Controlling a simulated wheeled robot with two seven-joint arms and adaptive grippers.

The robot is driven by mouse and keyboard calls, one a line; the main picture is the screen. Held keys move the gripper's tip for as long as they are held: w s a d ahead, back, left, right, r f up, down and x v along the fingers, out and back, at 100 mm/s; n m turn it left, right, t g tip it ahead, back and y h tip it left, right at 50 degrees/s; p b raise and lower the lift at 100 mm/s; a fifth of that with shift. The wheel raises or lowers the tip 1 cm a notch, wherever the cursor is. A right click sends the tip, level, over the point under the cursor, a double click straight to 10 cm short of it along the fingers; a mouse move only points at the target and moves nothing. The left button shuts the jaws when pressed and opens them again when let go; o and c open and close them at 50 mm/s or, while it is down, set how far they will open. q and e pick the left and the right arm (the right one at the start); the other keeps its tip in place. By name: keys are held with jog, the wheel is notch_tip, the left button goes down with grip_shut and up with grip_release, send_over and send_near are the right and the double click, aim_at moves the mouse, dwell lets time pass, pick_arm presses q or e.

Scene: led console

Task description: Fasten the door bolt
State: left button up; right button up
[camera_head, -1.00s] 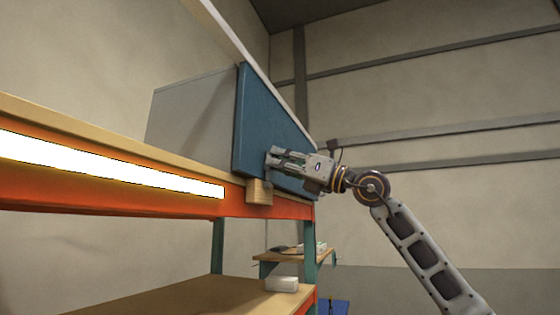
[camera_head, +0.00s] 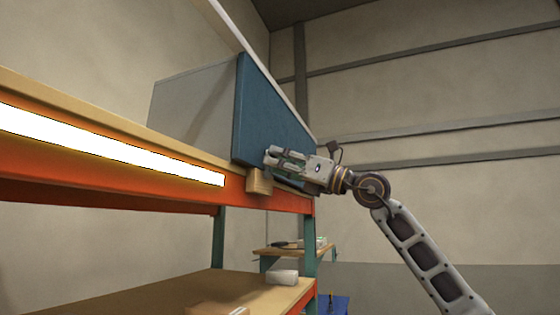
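A blue door panel (camera_head: 268,112) stands at the right end of the upper shelf, beside a pale grey side panel. My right gripper (camera_head: 270,156) is in front of the door's lower part, its fingers pointing left. The fingers look apart, with a gap between them. A small wooden block (camera_head: 259,182) is just below the fingertips at the shelf's front edge. The bolt cannot be made out; the gripper may cover it. I cannot tell whether the fingers touch the door. My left gripper is not in the view.
The upper shelf has a wooden top, an orange beam (camera_head: 120,180) and a bright light strip (camera_head: 110,145). Below is a lower wooden shelf (camera_head: 170,292) with a white box (camera_head: 283,277). A small side shelf (camera_head: 290,250) stands behind. The space right of my arm is clear.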

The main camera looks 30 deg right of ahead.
jog(key=v, duration=1.2)
dwell(1.1)
dwell(0.6)
